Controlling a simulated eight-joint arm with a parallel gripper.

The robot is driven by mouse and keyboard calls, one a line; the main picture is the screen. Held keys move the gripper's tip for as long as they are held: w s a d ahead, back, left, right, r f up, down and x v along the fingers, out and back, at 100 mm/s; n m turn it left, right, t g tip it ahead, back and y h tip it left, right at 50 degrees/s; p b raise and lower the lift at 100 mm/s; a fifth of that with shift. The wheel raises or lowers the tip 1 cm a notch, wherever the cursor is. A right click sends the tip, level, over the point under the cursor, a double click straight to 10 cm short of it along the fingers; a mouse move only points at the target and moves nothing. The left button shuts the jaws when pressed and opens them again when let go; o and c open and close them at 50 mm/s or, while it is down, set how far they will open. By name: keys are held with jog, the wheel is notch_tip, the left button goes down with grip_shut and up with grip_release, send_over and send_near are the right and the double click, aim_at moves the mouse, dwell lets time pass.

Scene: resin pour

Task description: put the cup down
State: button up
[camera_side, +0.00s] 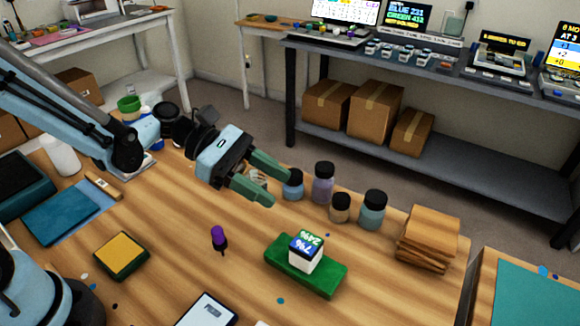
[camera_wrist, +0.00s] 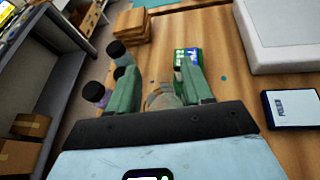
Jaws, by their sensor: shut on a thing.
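My gripper (camera_side: 278,187) is over the wooden table, its green fingers shut on a clear cup. The cup (camera_side: 256,175) shows only partly between the fingers in the side view. In the wrist view the cup (camera_wrist: 162,97) is a pale, see-through shape between the fingers, near the gripper's body. I cannot tell whether its base touches the table or whether anything is in it.
Several dark-lidded jars (camera_side: 322,183) stand just beyond my fingertips. A green block (camera_side: 318,282) with a white-and-green cube (camera_side: 306,252) lies nearer the front. A purple-topped item (camera_side: 218,237) and wooden boards (camera_side: 428,237) are also on the table. Bare wood lies between.

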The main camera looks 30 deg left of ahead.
jog(key=s+d+m+g+y, duration=0.1)
jog(key=s+d+m+g, duration=0.35)
jog(key=s+d, duration=0.7)
jog(key=s+d+m+g, duration=0.3)
jog(key=s+d+g, duration=0.3)
jog(key=d, duration=1)
jog(key=shift+t, duration=0.75)
jog(key=w+f, duration=0.2)
jog(key=w, duration=0.1)
jog(key=w+f, duration=0.2)
jog(key=w, duration=0.2)
jog(key=w+f, duration=0.2)
jog(key=w, duration=0.1)
jog(key=shift+w+a+f, duration=0.25)
jog(key=shift+a+f, duration=0.1)
jog(key=shift+f, duration=2.05)
jog(key=shift+f, duration=0.1)
jog(key=o, duration=1)
